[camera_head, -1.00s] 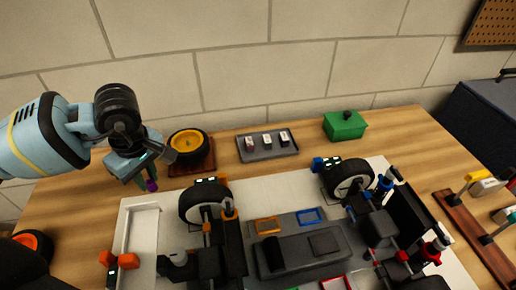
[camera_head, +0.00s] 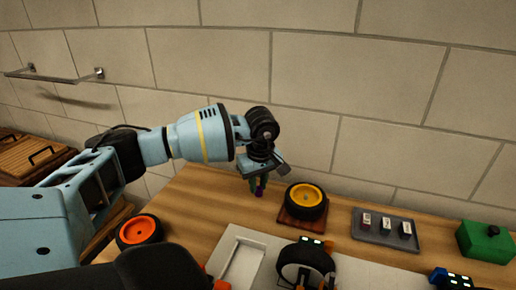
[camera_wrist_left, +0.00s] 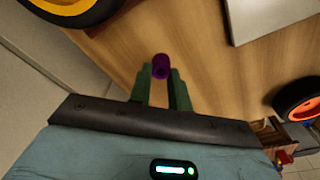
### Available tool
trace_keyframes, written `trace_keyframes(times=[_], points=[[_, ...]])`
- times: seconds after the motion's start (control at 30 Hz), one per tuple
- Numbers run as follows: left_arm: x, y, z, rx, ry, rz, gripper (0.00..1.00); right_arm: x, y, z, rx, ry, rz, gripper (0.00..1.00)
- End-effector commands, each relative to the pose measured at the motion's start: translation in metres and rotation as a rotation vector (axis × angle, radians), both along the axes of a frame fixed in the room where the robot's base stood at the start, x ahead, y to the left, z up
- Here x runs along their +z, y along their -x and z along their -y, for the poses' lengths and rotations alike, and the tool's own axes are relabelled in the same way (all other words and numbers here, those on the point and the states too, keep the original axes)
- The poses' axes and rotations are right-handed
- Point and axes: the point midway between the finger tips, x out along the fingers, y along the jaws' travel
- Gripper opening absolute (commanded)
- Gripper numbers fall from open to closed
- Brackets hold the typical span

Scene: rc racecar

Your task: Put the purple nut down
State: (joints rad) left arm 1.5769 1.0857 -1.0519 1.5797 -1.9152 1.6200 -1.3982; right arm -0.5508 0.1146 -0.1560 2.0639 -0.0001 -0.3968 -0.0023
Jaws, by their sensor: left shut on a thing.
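My left gripper (camera_head: 259,186) points down over the wooden table, just left of the yellow-hubbed wheel. Its green fingers are shut on the purple nut (camera_wrist_left: 161,66), which shows between the fingertips in the left wrist view. In the head view the nut (camera_head: 259,193) is a small purple spot at the fingertips, low over or at the tabletop. I cannot tell whether it touches the wood.
The yellow-hubbed wheel (camera_head: 306,202) lies on a brown wooden block. An orange-hubbed wheel (camera_head: 139,230) is at the table's left. A white tray (camera_head: 241,262), grey tray (camera_head: 370,238) and green box (camera_head: 486,241) stand nearby. Bare table (camera_head: 200,205) lies left of the gripper.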

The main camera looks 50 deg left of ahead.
Motion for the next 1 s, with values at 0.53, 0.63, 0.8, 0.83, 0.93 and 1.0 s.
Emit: trace_keyframes(times=[0.53, 0.63, 0.8, 0.83, 0.93, 1.0], points=[[-0.006, -0.022, -0.027, 0.0, 0.0, 0.0, 0.0, -0.001, 0.001, -0.001, -0.005, -0.002, -0.002, 0.14], [-0.016, -0.021, -0.027, 0.0, 0.0, -0.002, 0.0, -0.001, 0.001, -0.001, -0.005, -0.003, -0.002, 0.14], [-0.037, -0.021, -0.027, 0.001, 0.001, -0.002, 0.0, -0.001, 0.001, -0.001, -0.004, -0.002, -0.003, 0.14], [-0.038, -0.021, -0.027, 0.001, 0.001, -0.001, 0.0, -0.001, 0.001, -0.001, -0.003, -0.002, -0.003, 0.14], [-0.039, -0.022, -0.027, 0.001, 0.0, 0.0, 0.0, -0.001, 0.001, 0.0, -0.002, -0.001, -0.002, 0.14], [-0.038, -0.022, -0.027, 0.001, 0.0, 0.0, 0.0, -0.001, 0.001, 0.0, -0.002, -0.001, -0.002, 0.14]])
